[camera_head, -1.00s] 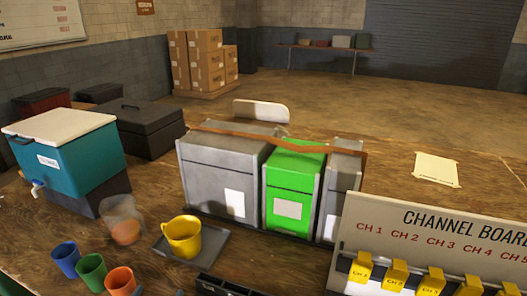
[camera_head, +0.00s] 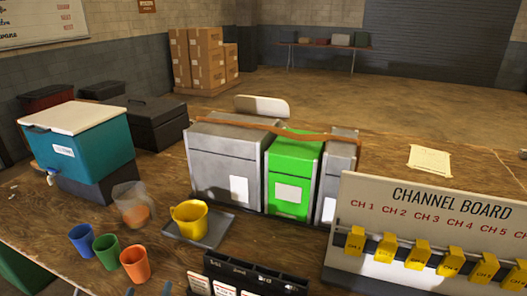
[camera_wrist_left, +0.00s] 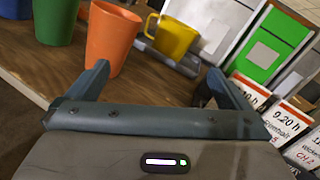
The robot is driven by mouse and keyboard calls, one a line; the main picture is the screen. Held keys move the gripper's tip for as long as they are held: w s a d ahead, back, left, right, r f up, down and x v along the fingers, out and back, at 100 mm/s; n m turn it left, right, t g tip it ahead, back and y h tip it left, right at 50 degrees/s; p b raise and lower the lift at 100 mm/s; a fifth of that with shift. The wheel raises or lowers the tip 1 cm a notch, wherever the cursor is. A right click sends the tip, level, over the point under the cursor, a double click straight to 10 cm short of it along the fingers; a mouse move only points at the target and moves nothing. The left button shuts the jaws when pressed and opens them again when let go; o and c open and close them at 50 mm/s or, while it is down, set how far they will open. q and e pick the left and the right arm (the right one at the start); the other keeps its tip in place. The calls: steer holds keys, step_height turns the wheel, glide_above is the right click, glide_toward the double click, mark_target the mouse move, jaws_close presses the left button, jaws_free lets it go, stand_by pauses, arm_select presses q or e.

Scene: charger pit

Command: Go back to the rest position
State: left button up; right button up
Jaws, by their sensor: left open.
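My left gripper (camera_wrist_left: 158,72) is open and empty in the left wrist view, its two fingers spread apart. In that view an orange cup (camera_wrist_left: 110,38) stands just beyond the left finger, and white cards (camera_wrist_left: 285,122) show beyond the right finger. In the head view only small parts of the left gripper (camera_head: 147,291) show at the bottom edge, below the orange cup (camera_head: 135,264). My right gripper is in neither current view.
On the wooden table stand blue (camera_head: 83,241) and green (camera_head: 106,251) cups, a clear jug (camera_head: 133,204), a yellow mug (camera_head: 190,220) on a grey tray (camera_head: 217,232), a teal cooler (camera_head: 92,148), a green box (camera_head: 293,175), a black card rack (camera_head: 257,276) and the channel board (camera_head: 430,215).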

arm_select(q)
steer(key=s+a+n+g+y, duration=0.65)
steer(key=s+n, duration=0.35)
steer(key=n, duration=1.1)
steer(key=s+d+f+n+g+h, duration=0.25)
steer(key=s+d+n+g, duration=0.2)
steer(key=s, duration=0.25)
steer(key=s+d+f+n+g+h, duration=0.2)
steer(key=s+d+n+g+h, duration=0.15)
steer(key=s+d+n, duration=0.35)
steer(key=a+f+m+g, duration=0.1)
steer(key=a+f, duration=0.1)
steer(key=f, duration=1.2)
steer(key=a+f+g, duration=0.1)
steer(key=a+f, duration=0.2)
steer(key=f, duration=1.2)
steer(key=s+a+f, duration=0.1)
steer(key=s+f, duration=1.5)
steer(key=f, duration=0.3)
steer(key=shift+s+f, duration=0.3)
steer(key=shift+s, duration=0.1)
steer(key=shift+g, duration=0.25)
